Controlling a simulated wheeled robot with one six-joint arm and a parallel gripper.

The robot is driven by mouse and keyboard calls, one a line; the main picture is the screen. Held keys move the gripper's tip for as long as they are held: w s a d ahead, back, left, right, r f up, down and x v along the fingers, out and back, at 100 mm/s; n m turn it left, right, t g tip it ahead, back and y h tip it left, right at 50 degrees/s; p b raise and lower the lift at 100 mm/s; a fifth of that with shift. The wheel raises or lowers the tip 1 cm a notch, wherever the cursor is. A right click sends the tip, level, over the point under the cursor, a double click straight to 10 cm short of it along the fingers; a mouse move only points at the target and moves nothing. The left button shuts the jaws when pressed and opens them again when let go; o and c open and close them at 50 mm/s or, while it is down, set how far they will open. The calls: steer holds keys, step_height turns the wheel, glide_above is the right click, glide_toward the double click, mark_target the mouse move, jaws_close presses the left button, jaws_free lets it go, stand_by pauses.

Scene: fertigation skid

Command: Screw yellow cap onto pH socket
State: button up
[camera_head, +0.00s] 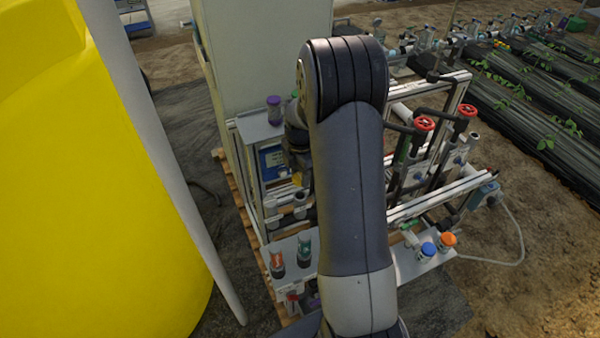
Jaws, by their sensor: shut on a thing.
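My gripper (298,168) is partly hidden behind my own dark arm, which fills the middle of the view. It is shut on the small yellow cap (298,180), which shows just below the fingers. The cap is in front of the skid's cabinet, near the blue-faced controller (272,161). I cannot make out the pH socket for certain. Grey and white pipe fittings (285,210) sit just below the cap, and a gap seems to separate them from it.
A purple-capped container (274,108) stands on the cabinet top. An orange item (277,262) and a green item (304,250) stand on the lower shelf. Blue (428,249) and orange (448,240) caps are at right. Red-handled valves (424,124) and a yellow tank (90,190) flank the arm.

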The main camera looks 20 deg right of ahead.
steer(key=shift+f+b, duration=1.05)
steer(key=shift+f, duration=0.65)
steer(key=shift+f+b, duration=0.4)
steer(key=shift+f, duration=0.15)
steer(key=shift+f+b, duration=0.65)
steer(key=shift+f, duration=0.15)
stand_by(0.5)
steer(key=o, duration=0.4)
steer(key=shift+f, duration=0.25)
stand_by(0.5)
